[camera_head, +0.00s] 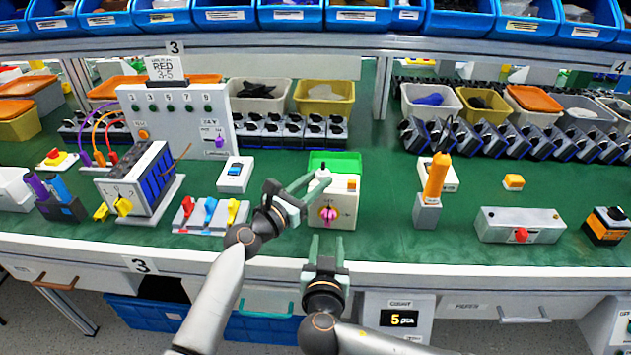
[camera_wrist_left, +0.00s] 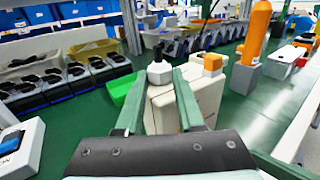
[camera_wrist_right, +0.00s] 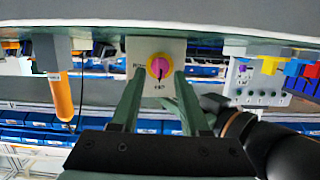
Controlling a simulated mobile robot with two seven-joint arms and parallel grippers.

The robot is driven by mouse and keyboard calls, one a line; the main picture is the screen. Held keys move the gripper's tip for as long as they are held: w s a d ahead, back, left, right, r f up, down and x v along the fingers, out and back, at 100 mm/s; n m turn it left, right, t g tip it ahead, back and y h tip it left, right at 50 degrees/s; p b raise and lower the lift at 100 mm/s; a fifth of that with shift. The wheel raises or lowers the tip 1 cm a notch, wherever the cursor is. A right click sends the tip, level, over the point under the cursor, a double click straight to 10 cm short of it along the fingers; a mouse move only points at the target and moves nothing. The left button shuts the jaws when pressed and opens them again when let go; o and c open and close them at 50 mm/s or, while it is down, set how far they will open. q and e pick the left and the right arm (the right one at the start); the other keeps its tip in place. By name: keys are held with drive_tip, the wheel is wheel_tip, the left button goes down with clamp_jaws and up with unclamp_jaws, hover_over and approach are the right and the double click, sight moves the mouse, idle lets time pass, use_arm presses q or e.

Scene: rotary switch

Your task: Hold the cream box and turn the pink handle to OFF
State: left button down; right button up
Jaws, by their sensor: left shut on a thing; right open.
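The cream box (camera_head: 346,192) stands near the front of the green bench. A small post with a dark tip (camera_wrist_left: 160,70) rises from its top left. The pink handle (camera_head: 328,215) sits on a yellow round plate on its front face; small labels beside it are too small to read surely. My left gripper (camera_head: 321,178) is shut on the cream box at its top left, with one finger either side near the post. My right gripper (camera_head: 328,242) is open and empty in front of the handle; the handle shows between its fingers in the right wrist view (camera_wrist_right: 158,68).
A green bin (camera_head: 345,160) sits right behind the box. Red, blue and yellow levers (camera_head: 209,213) stand to its left. An orange-handled tool in a grey holder (camera_head: 428,210) stands to its right. Bench is clear between box and holder.

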sight(330, 222)
drive_tip(key=shift+r+x, duration=0.2)
drive_tip(key=shift+x, duration=0.65)
drive_tip(key=shift+r+x, duration=0.2)
drive_tip(key=shift+x, duration=0.7)
drive_tip(key=shift+r+x, duration=0.25)
drive_tip(key=shift+x, duration=0.6)
drive_tip(key=shift+w, duration=0.2)
drive_tip(key=shift+c, duration=0.2)
clamp_jaws()
drive_tip(key=shift+d, duration=0.1)
drive_tip(key=shift+d, duration=0.1)
